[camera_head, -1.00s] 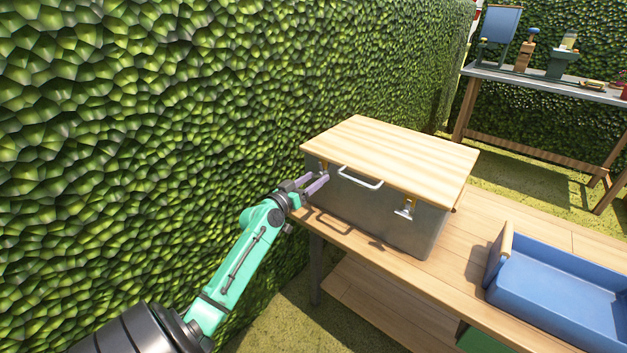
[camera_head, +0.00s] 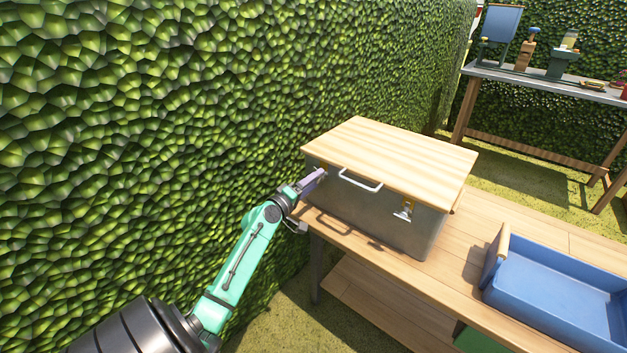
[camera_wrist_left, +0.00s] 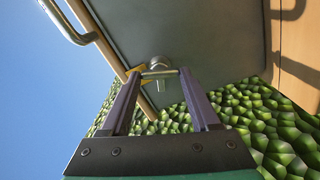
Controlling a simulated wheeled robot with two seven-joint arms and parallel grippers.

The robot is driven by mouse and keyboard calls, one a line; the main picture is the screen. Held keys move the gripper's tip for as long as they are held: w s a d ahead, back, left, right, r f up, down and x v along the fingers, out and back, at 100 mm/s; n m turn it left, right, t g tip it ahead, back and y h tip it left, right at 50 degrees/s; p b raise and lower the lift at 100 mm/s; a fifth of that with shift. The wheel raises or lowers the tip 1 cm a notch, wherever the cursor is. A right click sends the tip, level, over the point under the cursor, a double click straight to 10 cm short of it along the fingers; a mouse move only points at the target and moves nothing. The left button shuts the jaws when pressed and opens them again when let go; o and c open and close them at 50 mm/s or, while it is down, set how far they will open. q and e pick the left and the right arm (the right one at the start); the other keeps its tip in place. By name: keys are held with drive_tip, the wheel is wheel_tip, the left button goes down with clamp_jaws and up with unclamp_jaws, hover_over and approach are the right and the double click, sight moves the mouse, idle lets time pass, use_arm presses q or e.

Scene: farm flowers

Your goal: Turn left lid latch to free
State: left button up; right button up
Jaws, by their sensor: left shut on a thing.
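A grey metal box (camera_head: 385,218) with a pale wooden lid (camera_head: 395,150) stands on the wooden bench. My left gripper (camera_head: 318,174) is at the box's front left, just under the lid's edge. It is shut on the left lid latch; in the left wrist view the latch (camera_wrist_left: 159,73) shows as a small metal bar between the two purple fingertips (camera_wrist_left: 160,76), with a round metal pivot and a yellow plate behind. The right lid latch (camera_head: 404,210) hangs on the front wall at the right. My right gripper is out of view.
A metal handle (camera_head: 360,181) sticks out from the box front between the latches. A blue tray (camera_head: 555,290) stands on the bench (camera_head: 455,260) to the right. A green hedge (camera_head: 200,120) rises close on the left. A second table (camera_head: 545,85) with tools is at the back right.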

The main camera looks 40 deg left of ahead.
use_arm(q)
drive_tip(key=shift+n+p, duration=0.55)
drive_tip(key=shift+n, duration=1.45)
drive_tip(key=shift+f, duration=0.1)
drive_tip(key=o, duration=1.4)
drive_tip(key=shift+c, duration=0.2)
drive_tip(key=s+b, duration=0.2)
drive_tip(key=s, duration=1.2)
drive_tip(key=shift+s+d, duration=0.15)
drive_tip(key=shift+s, duration=0.15)
drive_tip(key=shift+f, duration=0.1)
